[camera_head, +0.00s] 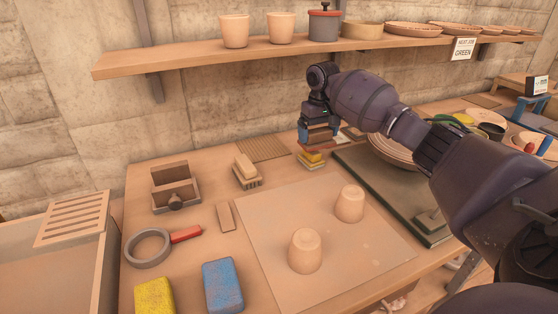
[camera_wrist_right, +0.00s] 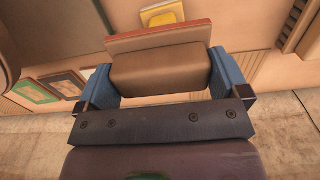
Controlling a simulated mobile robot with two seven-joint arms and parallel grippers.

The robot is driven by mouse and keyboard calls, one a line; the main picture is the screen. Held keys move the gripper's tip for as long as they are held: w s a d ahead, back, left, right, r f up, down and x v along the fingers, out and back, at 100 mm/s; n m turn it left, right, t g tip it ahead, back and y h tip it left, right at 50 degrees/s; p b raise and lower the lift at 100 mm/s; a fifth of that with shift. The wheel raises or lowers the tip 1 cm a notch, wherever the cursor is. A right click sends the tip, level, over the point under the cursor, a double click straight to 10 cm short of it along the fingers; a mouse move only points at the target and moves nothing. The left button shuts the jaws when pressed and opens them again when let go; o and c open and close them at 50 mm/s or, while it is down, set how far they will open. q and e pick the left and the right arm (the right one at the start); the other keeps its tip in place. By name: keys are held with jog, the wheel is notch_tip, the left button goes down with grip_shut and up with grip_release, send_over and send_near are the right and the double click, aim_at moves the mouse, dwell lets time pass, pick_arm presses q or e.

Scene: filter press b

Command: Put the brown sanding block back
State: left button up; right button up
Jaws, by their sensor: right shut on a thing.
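My right gripper (camera_head: 318,134) is at the back of the table, its blue fingers shut on the brown sanding block (camera_wrist_right: 160,72). The block has a reddish layer along one face. In the head view the fingers hide much of it. Close below the held block is a yellow piece (camera_head: 310,158) on a small pale base; it also shows in the right wrist view (camera_wrist_right: 162,13), just beyond the block. From these views I cannot tell whether the held block touches it. My left gripper is not in view.
A board (camera_head: 330,255) with two upturned clay cups (camera_head: 305,252) lies in front. A turntable with a plate (camera_head: 395,153) stands right of my gripper. A brush (camera_head: 247,172), a wooden holder (camera_head: 175,188) and a slatted mat (camera_head: 262,149) lie left. A shelf (camera_head: 200,62) overhangs behind.

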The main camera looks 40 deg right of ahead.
jog(key=w+a+f, duration=0.1)
jog(key=a, duration=0.2)
jog(key=w+a+f+b, duration=0.1)
jog(key=w+a, duration=0.1)
jog(key=a, duration=0.2)
jog(key=w+a+f+b, duration=0.1)
jog(key=a, duration=0.2)
jog(key=shift+w+a, duration=0.2)
notch_tip(320, 180, down, 4)
jog(key=shift+f+b, duration=0.1)
jog(key=shift+b, duration=0.5)
jog(key=shift+f, duration=0.1)
jog(key=shift+c, duration=0.3)
jog(key=shift+r, duration=0.2)
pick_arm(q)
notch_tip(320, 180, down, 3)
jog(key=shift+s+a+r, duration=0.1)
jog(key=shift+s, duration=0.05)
pick_arm(e)
jog(key=shift+f, duration=0.15)
